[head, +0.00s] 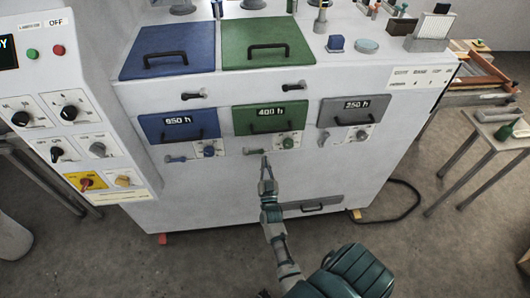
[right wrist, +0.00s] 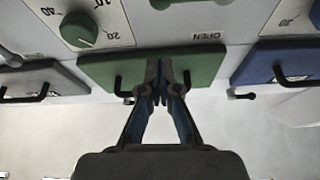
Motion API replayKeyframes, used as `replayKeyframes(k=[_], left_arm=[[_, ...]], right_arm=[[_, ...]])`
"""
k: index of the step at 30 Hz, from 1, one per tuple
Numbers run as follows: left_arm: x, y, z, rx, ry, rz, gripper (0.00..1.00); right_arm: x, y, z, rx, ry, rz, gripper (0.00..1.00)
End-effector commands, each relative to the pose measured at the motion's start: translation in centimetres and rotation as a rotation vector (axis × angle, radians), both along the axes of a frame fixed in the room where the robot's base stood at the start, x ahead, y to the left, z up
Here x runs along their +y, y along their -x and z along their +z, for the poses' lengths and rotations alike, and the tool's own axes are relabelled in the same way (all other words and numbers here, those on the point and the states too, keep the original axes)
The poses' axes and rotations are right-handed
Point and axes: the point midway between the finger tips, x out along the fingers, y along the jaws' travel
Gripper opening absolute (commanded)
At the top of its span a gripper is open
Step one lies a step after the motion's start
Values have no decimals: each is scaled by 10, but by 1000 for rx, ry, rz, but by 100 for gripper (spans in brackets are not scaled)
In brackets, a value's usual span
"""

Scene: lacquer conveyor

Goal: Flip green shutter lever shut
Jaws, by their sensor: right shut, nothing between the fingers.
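The green shutter lever (head: 255,152) is a small handle on the white cabinet front, below the green "400 h" panel (head: 270,119). In the right wrist view, which looks upside down, part of the green lever (right wrist: 176,3) shows at the top edge beside an "OPEN" label (right wrist: 206,36). My right gripper (head: 265,160) is shut and empty, just below the lever in the head view. In the right wrist view its fingertips (right wrist: 161,68) lie together in front of the green panel (right wrist: 200,68). I cannot tell whether they touch anything. My left gripper is out of view.
A blue panel (head: 178,125) and a grey panel (head: 353,110) flank the green one, each with a lever and knob below. A green knob (head: 288,143) sits right of the green lever. A grey drawer (head: 315,205) is low on the cabinet.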

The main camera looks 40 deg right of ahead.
Motion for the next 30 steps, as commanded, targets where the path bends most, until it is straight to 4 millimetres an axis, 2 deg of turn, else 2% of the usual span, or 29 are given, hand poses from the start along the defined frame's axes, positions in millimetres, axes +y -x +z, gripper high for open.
replayKeyframes(k=[3,9,27,30], left_arm=[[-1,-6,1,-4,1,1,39],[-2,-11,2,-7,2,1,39],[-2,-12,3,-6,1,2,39],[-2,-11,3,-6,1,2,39]], right_arm=[[11,16,-9,1,0,0,0],[21,30,-14,-1,2,0,0],[22,31,-14,-2,1,1,0],[26,28,-24,24,-6,18,0]])
